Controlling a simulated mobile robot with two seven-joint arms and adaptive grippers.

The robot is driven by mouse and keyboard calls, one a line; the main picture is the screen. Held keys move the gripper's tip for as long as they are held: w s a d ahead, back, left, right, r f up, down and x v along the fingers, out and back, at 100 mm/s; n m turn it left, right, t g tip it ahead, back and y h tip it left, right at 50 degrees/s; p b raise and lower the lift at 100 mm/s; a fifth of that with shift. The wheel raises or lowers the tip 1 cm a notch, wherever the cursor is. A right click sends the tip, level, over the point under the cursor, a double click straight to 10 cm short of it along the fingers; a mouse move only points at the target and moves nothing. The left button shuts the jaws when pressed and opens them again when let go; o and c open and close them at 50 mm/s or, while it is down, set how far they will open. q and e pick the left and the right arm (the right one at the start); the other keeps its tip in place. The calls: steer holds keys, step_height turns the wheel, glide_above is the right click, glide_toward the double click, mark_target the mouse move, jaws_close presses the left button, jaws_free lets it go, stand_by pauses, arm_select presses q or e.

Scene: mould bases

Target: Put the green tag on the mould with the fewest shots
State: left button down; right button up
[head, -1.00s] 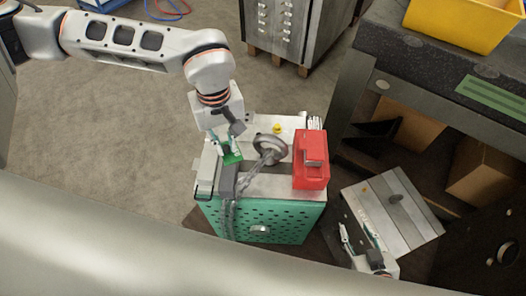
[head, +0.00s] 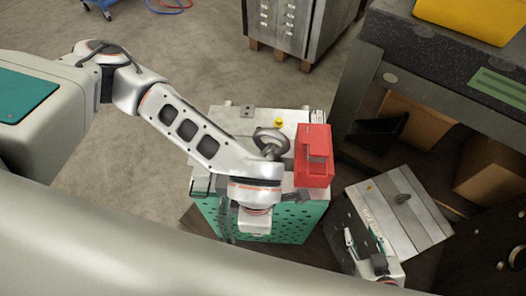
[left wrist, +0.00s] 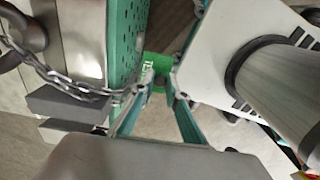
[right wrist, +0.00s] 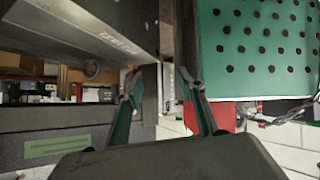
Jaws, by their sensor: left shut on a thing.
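A small green tag (left wrist: 157,67) with pale lettering is between the fingertips of my left gripper (left wrist: 158,84) in the left wrist view. In the head view my left arm hides that gripper's fingers and the tag, in front of the green perforated block. A grey mould (head: 402,205) stands at the right in the head view, with engraved marks on its near side too small to read. My right gripper (head: 362,238) is beside that side, its fingers apart and empty. The right wrist view shows the engraved face (right wrist: 90,25) above the open fingers.
The green perforated block (head: 290,222) has a pale top with a lifting ring (head: 270,137), a chain and a red box (head: 313,155). A steel cabinet-like block (head: 290,20) stands behind. A dark bench (head: 470,62) with a yellow bin (head: 470,20) is at the right.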

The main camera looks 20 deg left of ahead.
arm_select(q)
steer(key=w+a, duration=0.1)
steer(key=w, duration=0.4)
steer(key=w+a+b, duration=0.1)
steer(key=w, duration=0.5)
steer(key=w+a, duration=0.1)
steer(key=w, duration=0.4)
steer(key=shift+w+a, duration=0.15)
steer(key=shift+a, duration=0.25)
steer(key=shift+w+a, duration=0.1)
steer(key=shift+w, duration=0.35)
step_height(320, 180, down, 3)
steer(key=shift+f+b, duration=0.1)
steer(key=shift+b, duration=0.5)
steer(key=shift+f, duration=0.15)
arm_select(e)
steer(key=shift+s+d+f, duration=0.1)
steer(key=shift+s+f, duration=0.05)
steer(key=shift+f, duration=0.4)
steer(key=shift+s+d+f, duration=0.1)
steer(key=shift+s+f, duration=0.05)
steer(key=shift+f, duration=0.4)
arm_select(q)
steer(key=shift+f, duration=0.15)
steer(key=c, duration=2)
jaws_free()
arm_select(e)
steer(key=shift+f, duration=0.1)
